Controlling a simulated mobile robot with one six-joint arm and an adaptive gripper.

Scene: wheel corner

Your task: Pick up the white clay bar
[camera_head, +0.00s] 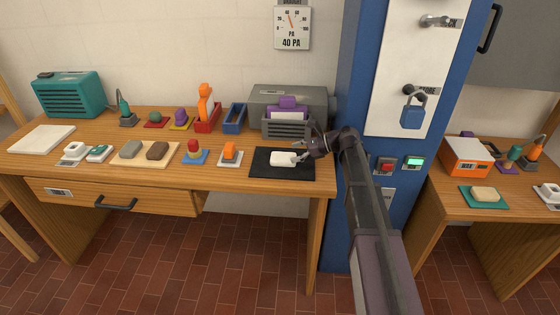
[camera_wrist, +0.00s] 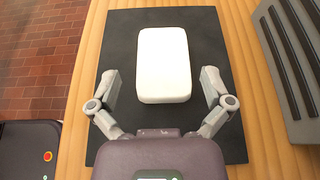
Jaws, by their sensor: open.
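The white clay bar (camera_head: 284,159) lies flat on a black mat (camera_head: 266,172) near the right end of the wooden bench. In the wrist view the bar (camera_wrist: 163,64) is a white block with rounded edges, lying on the dark mat (camera_wrist: 124,30). My gripper (camera_head: 302,153) is at the right side of the bar in the head view. In the wrist view my gripper (camera_wrist: 162,88) is open, one finger on each side of the bar's near part, with a gap on both sides. Nothing is held.
A grey machine (camera_head: 318,104) with a purple part stands behind the mat. A small orange block on a white base (camera_head: 230,158) sits left of the mat. A blue column (camera_head: 351,60) rises close to the bench's right end.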

